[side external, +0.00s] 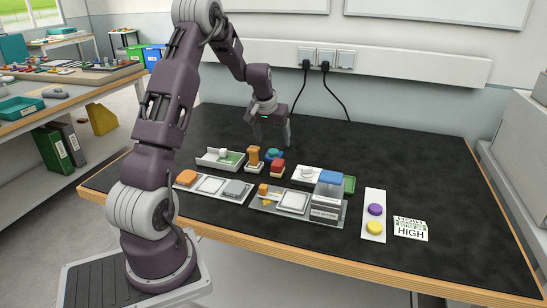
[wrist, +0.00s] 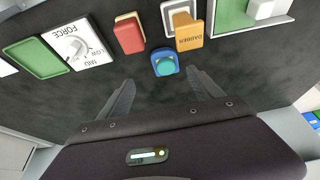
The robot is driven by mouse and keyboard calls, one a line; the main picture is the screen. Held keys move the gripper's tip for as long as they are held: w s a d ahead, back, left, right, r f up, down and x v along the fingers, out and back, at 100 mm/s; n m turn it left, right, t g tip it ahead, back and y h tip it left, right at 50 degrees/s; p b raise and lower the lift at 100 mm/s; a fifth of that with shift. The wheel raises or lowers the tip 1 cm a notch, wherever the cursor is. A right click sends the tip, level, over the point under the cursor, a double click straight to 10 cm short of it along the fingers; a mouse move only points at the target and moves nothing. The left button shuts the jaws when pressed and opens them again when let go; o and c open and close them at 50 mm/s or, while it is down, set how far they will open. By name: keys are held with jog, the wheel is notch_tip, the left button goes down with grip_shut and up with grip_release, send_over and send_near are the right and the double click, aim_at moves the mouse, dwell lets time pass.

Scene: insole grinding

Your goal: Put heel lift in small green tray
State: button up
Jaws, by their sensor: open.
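My gripper (side external: 272,140) is open and empty above the table, and its two fingers also show in the wrist view (wrist: 160,79). A small round teal piece on a blue base (wrist: 164,62) lies just ahead of the gap between them; it also shows in the side view (side external: 273,154). A red block with a cream layer (wrist: 129,32) stands beside it, also in the side view (side external: 277,169). I cannot tell for sure which piece is the heel lift. A small green tray (wrist: 35,58) looks empty; in the side view (side external: 349,184) it is partly hidden behind the grey machine.
A white-walled tray with green inside (side external: 210,160) holds a white piece. A force dial panel (wrist: 78,46) lies beside the green tray. A blue-topped grey machine (side external: 328,200) stands in front. The back right table is clear.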

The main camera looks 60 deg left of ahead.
aim_at(272, 152)
jog(key=x, duration=0.5)
jog(key=s+x, duration=0.1)
jog(key=x, duration=0.2)
jog(key=shift+a, duration=0.35)
jog(key=shift+r, duration=0.1)
jog(key=c, duration=1.6)
